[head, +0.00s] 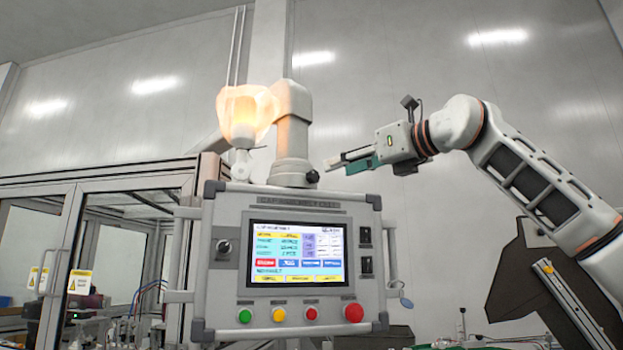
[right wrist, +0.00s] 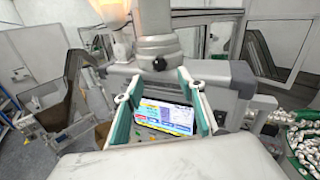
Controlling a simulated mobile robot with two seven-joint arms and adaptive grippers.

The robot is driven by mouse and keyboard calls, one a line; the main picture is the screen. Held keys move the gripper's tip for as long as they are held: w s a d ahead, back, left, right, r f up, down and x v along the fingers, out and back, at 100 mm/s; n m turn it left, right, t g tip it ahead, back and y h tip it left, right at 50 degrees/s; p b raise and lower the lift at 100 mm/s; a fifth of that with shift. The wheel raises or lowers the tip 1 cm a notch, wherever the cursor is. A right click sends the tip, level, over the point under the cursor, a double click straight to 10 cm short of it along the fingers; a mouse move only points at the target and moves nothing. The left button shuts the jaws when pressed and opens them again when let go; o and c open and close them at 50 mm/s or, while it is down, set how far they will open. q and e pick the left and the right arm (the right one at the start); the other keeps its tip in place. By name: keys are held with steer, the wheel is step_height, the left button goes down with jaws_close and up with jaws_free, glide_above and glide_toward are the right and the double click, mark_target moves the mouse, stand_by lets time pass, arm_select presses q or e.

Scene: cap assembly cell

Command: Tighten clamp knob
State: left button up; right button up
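The black clamp knob (head: 313,177) sits at the right side of the grey clamp collar (head: 292,172), where the post stands on top of the control panel. In the right wrist view the knob (right wrist: 159,63) lies just beyond the fingertips, between them from side to side. My right gripper (head: 338,161) is to the right of the knob and slightly above it, with a gap between. In the right wrist view its green-padded fingers (right wrist: 157,77) are spread apart with nothing between them. My left gripper is not in view.
The control panel (head: 230,285) with a lit screen (head: 296,252) and several buttons hangs below the collar. A glowing lamp (head: 246,115) is beside the post. A glazed machine enclosure (head: 120,188) stands at left. The air right of the post is free apart from my right arm.

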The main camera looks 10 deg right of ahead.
mark_target(316, 176)
steer(key=p+x, duration=0.2)
steer(key=x, duration=0.4)
steer(key=shift+a, duration=0.1)
steer(key=shift+w+a, duration=0.15)
steer(key=shift+w, duration=0.15)
steer(key=shift+w+a, duration=0.1)
steer(key=shift+w, duration=0.1)
steer(key=c, duration=1.1)
